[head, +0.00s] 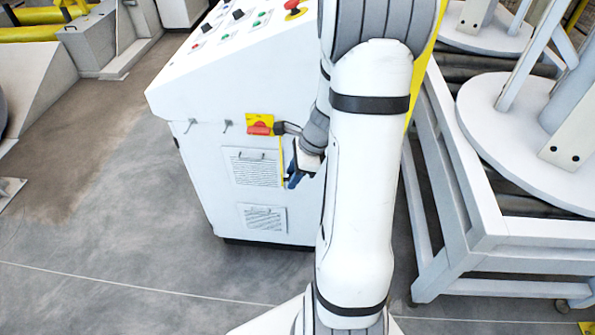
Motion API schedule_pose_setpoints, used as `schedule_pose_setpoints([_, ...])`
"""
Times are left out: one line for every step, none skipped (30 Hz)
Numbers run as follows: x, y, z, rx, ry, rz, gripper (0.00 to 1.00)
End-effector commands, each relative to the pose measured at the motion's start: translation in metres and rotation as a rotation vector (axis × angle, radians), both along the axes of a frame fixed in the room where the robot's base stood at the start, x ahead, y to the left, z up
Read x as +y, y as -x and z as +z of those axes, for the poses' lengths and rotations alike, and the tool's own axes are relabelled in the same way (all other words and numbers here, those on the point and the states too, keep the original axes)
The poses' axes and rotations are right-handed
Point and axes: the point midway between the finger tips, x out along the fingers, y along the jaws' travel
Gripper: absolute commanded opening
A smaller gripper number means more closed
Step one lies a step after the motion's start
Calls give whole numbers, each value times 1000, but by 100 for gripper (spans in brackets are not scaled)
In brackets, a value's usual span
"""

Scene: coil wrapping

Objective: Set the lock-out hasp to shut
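A red piece (260,129) sits on a yellow plate (260,118) at the upper right of the white cabinet's front face. This looks like the lock-out switch; the hasp itself is too small to make out, so I cannot tell if it is open or shut. My gripper (291,181), with dark blue fingers, is below and to the right of the red piece, close to the cabinet front. My arm hides part of the cabinet's right side. I cannot see whether the fingers are apart or hold anything.
The white control cabinet (205,185) carries a sloped panel with buttons and printed sheets (254,167) on its front. A roller conveyor frame (485,230) stands at the right. The floor at left is clear.

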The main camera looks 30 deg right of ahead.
Motion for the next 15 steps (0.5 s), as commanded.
schedule_pose_setpoints([0,0,0,0,0,0,30])
schedule_pose_setpoints([0,0,0,0,0,0,28])
schedule_pose_setpoints([0,0,0,0,0,0,24])
schedule_pose_setpoints([0,0,0,0,0,1,22])
schedule_pose_setpoints([0,0,0,0,0,1,20])
schedule_pose_setpoints([0,0,0,0,0,1,16])
schedule_pose_setpoints([0,0,0,0,0,1,14])
schedule_pose_setpoints([0,0,0,0,0,1,11])
schedule_pose_setpoints([0,0,0,0,0,1,8])
schedule_pose_setpoints([0,0,0,0,0,1,6])
schedule_pose_setpoints([0,0,0,0,0,1,3])
schedule_pose_setpoints([1,0,0,1,-1,2,0])
schedule_pose_setpoints([1,0,0,1,-1,2,0])
schedule_pose_setpoints([1,0,0,1,-1,2,0])
schedule_pose_setpoints([1,1,0,1,-1,2,0])
